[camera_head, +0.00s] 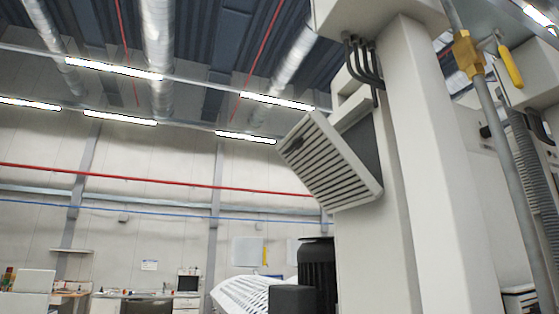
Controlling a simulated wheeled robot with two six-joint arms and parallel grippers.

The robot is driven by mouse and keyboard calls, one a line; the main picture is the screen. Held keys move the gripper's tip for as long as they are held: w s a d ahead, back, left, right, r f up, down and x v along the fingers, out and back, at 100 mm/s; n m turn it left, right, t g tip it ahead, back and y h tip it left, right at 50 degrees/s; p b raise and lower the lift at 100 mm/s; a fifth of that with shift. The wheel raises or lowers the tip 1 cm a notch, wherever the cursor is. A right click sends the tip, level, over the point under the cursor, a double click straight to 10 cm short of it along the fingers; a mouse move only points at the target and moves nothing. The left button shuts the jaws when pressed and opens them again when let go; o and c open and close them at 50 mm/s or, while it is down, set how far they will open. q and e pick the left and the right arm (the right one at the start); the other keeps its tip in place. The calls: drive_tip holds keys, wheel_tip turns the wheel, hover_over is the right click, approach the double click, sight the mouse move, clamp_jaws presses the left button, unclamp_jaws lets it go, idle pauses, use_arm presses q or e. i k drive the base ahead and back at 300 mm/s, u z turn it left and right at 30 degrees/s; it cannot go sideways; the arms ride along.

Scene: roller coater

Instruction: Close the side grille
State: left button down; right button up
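The side grille (330,164) is a light grey slatted panel on the left side of a tall machine housing (373,235). It stands open, tilted outward to the left. Its lower end is close against the housing and its upper end is away from it. A dark opening (364,140) shows between the grille and the housing. Neither of my grippers is in view.
A black ribbed cylinder (317,270) and a white slatted piece (245,295) are below the grille. Black cables (364,62) hang above it. A grey pipe with a yellow-handled valve (510,66) is at right. The space left of the grille looks clear.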

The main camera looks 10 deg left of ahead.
sight(324, 163)
drive_tip(key=z, duration=0.05)
drive_tip(key=k, duration=1.15)
drive_tip(key=u, duration=0.75)
drive_tip(key=i, duration=1.3)
drive_tip(key=z, duration=0.55)
drive_tip(key=i, duration=0.5)
drive_tip(key=z, duration=0.4)
